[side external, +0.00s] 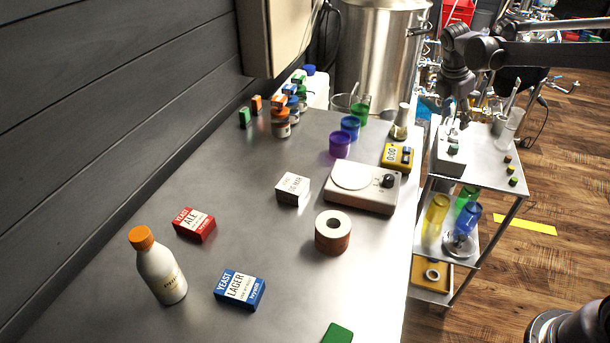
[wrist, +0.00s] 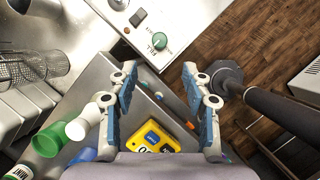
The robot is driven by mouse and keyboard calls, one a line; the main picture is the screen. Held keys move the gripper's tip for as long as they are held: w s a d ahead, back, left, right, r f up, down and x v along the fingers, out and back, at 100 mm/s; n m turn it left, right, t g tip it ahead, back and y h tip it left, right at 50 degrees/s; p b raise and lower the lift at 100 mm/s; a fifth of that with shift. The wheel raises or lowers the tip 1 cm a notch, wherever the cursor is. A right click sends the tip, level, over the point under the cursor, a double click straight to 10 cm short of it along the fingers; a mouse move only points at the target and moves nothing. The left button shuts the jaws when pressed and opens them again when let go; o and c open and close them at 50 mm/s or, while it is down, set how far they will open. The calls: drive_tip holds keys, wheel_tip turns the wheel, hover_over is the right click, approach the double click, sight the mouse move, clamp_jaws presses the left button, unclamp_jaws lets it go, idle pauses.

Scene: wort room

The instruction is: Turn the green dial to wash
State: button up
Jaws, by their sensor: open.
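The green dial (wrist: 159,41) sits on a white control panel (wrist: 180,14) at the top of the wrist view, near a printed word that looks like FILL. A white line marks the dial's face. A black switch (wrist: 138,18) is beside it. My gripper (wrist: 160,72) is open and empty, its blue-padded fingers spread to either side below the dial, apart from it. I cannot clearly make out the dial there.
The cart top (side external: 487,150) also holds a clear cylinder (side external: 512,122) and small coloured pieces. The yellow timer (side external: 397,156) and white scale (side external: 362,190) stand on the steel table nearby. In the wrist view a dark round-ended bar (wrist: 265,108) lies to the right.

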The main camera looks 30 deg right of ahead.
sight(455, 145)
drive_tip(key=x, duration=1.1)
drive_tip(key=shift+d+f, duration=0.1)
drive_tip(key=shift+d, duration=0.1)
clamp_jaws()
